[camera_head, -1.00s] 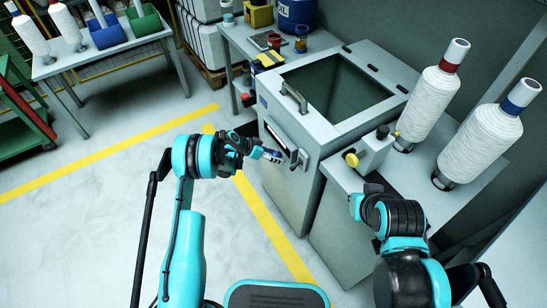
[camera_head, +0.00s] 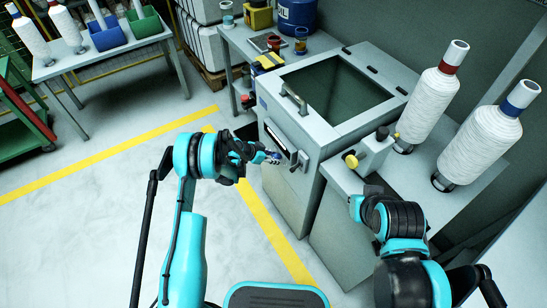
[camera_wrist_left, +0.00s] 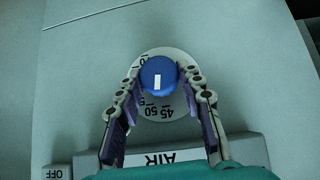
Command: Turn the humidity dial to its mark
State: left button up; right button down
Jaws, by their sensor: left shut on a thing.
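The humidity dial is a round blue knob (camera_wrist_left: 158,76) with a white pointer bar, on a pale disc (camera_wrist_left: 161,119) with printed numbers. In the left wrist view the bar stands almost upright in the picture. The numbers 45 and 50 show upside down below the knob; others are partly covered by the fingers. My left gripper (camera_wrist_left: 160,82) is shut on the knob, one finger on each side. In the head view my left gripper (camera_head: 272,157) is at the front of the grey cabinet (camera_head: 288,198). My right gripper (camera_head: 371,190) is hard to make out; its finger state is unclear.
A label reading AIR (camera_wrist_left: 160,159) and an OFF label (camera_wrist_left: 60,173) are beside the dial. Floor at left is clear.

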pick_arm(q)
jog(key=m+t+y, duration=0.2)
jog(key=t, duration=0.1)
jog(key=shift+s+d, duration=0.15)
jog(key=shift+s, duration=0.1)
dwell(0.4)
